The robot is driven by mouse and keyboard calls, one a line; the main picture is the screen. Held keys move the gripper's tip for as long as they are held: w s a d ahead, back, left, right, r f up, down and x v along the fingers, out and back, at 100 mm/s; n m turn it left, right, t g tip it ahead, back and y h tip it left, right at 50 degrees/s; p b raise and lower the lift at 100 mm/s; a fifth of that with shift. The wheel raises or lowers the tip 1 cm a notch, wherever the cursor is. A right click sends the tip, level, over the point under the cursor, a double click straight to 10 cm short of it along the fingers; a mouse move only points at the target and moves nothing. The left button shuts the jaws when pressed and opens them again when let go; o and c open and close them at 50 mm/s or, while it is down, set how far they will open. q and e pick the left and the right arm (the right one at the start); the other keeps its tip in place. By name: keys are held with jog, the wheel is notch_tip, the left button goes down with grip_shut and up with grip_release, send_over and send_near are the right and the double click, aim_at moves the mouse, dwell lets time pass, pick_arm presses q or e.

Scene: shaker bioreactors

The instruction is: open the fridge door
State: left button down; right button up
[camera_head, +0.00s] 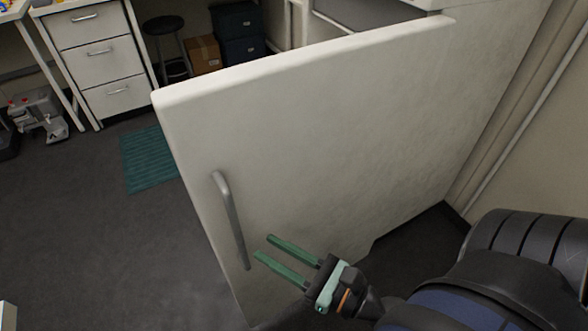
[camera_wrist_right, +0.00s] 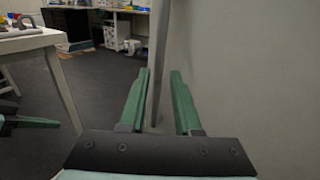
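The white fridge door (camera_head: 330,130) fills the middle of the head view and stands swung out into the room, its outer face towards me. Its grey vertical bar handle (camera_head: 229,215) is near the door's left edge. My right gripper (camera_head: 263,247) is open, its green fingers pointing left at the lower part of the handle. In the right wrist view the handle (camera_wrist_right: 158,60) shows between the open fingers (camera_wrist_right: 158,85), without visible grip on it. A green finger-like part (camera_wrist_right: 35,122) at the left of that view looks like my left gripper; its opening is unclear.
A white drawer unit (camera_head: 100,60), a stool (camera_head: 165,30), a cardboard box (camera_head: 203,53) and dark blue boxes (camera_head: 238,30) stand at the back. A green mat (camera_head: 148,160) lies on the floor. The dark floor left of the door is mostly clear.

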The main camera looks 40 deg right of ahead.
jog(key=shift+v, duration=2)
